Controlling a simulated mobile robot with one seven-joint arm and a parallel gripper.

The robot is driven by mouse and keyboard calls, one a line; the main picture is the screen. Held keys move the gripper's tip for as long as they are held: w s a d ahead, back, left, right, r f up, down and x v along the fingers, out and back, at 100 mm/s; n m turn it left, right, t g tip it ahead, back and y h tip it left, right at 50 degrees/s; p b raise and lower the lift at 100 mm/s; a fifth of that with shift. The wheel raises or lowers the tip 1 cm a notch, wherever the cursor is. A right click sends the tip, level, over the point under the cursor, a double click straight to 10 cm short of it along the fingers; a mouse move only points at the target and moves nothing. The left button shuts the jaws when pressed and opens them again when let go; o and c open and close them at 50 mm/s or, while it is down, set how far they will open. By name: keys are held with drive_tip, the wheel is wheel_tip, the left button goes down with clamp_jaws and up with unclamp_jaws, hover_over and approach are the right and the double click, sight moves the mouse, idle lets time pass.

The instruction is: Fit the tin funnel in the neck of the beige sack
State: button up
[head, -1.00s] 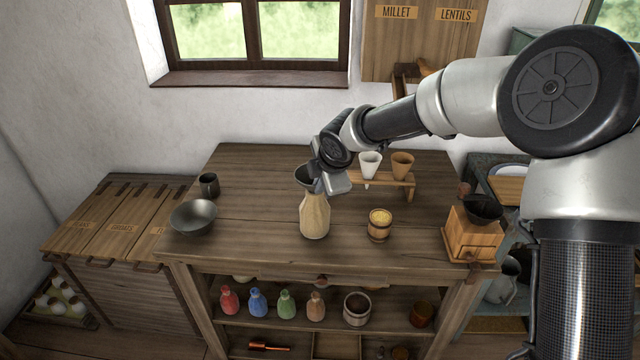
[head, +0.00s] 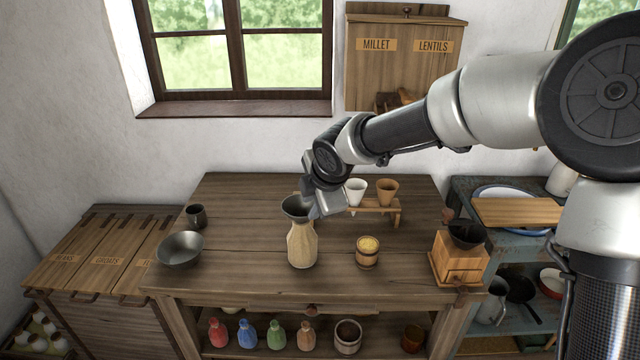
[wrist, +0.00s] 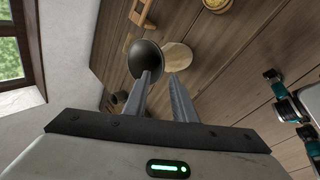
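The beige sack (head: 302,247) stands upright near the front middle of the wooden table. The dark tin funnel (head: 294,206) is at the top of its neck, mouth up and leaning slightly left. Its spout is hidden, so I cannot tell how deep it sits. My gripper (head: 313,207) is just right of the funnel, at rim height. In the wrist view my gripper (wrist: 163,76) has its two fingers apart with a gap between them. The left fingertip overlaps the rim of the funnel (wrist: 143,55). The pale round sack (wrist: 179,56) shows behind, to the right.
A wooden tub of yellow grain (head: 367,252) stands right of the sack. A rack (head: 380,207) with a white and a brown funnel is behind. A grey bowl (head: 180,249) and dark cup (head: 196,215) are at left, a grinder (head: 458,258) at right.

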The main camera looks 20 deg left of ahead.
drive_tip(key=p+v, duration=0.2)
drive_tip(key=v, duration=0.7)
drive_tip(key=shift+p, duration=0.3)
drive_tip(key=shift+s+d+r, duration=0.1)
drive_tip(key=shift+r, duration=0.05)
